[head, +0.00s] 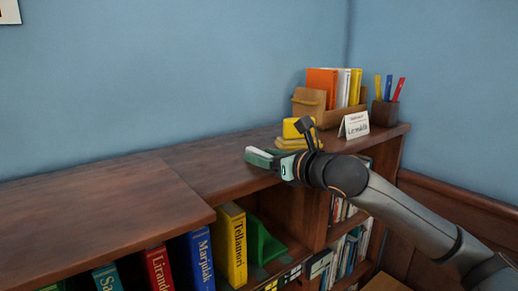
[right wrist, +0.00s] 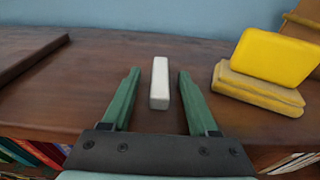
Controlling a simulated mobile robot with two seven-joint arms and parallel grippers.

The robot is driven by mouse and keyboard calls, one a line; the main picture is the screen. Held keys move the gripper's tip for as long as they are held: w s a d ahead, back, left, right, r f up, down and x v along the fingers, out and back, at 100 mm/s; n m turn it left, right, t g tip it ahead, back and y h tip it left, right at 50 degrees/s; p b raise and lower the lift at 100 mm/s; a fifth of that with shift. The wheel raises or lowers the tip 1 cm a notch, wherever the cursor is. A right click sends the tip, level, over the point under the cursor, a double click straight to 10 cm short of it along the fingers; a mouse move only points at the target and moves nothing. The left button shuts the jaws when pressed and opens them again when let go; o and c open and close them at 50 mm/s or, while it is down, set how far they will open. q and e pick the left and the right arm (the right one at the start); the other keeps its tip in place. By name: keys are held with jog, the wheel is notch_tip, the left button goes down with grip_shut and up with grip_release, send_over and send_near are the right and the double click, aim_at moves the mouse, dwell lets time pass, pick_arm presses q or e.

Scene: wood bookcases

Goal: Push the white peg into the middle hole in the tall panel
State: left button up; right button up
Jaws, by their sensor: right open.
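The white peg (right wrist: 160,84) is a small pale block lying on the dark wood top of the bookcase (right wrist: 75,65). In the right wrist view it lies between the two green fingers of my right gripper (right wrist: 159,73), with a gap on each side. The fingers are open. In the head view the same gripper (head: 258,158) is low over the bookcase top near its front edge, and the peg (head: 257,150) shows as a pale strip at the fingers. My left gripper is out of view. I cannot make out a panel with holes in either view.
A yellow block on yellowish slabs (right wrist: 260,85) stands close to the right of the fingers. Behind are a wooden file box (head: 310,106), a name card (head: 355,125) and a pen cup (head: 384,113). Books (head: 232,245) fill shelves below. The top at left is clear.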

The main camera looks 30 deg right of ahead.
jog(key=shift+w, duration=0.15)
grip_shut()
dwell(0.4)
